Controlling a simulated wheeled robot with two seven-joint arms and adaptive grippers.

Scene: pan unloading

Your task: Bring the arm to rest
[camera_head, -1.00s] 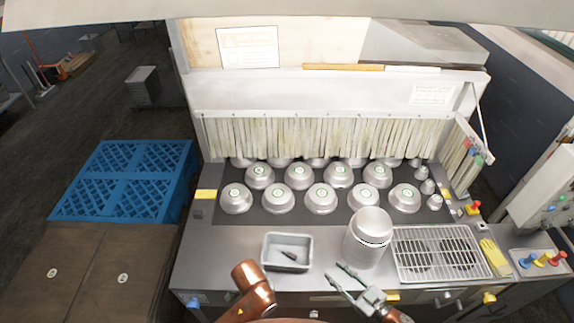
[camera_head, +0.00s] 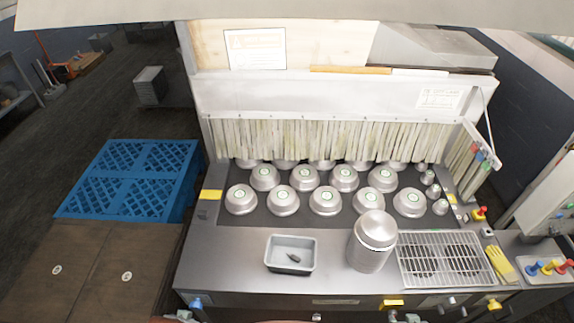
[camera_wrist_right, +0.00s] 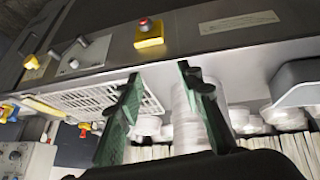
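My right gripper shows only as a small grey piece at the bottom edge of the head view (camera_head: 403,317). In the right wrist view (camera_wrist_right: 158,75) its two green fingers are spread apart with nothing between them. It is below and apart from the stack of silver pans (camera_head: 371,243), which stands upright on the steel counter (camera_head: 225,265). The stack also shows behind the fingers in the wrist view (camera_wrist_right: 188,125). A small grey piece at the bottom left edge may be my left gripper (camera_head: 182,316); its fingers cannot be made out.
Several upturned pans (camera_head: 325,200) sit on the dark belt behind the counter. A grey bin (camera_head: 290,268) holding a dark object is left of the stack. A wire rack (camera_head: 440,258) and yellow item (camera_head: 500,265) are right. A blue pallet (camera_head: 130,180) lies far left.

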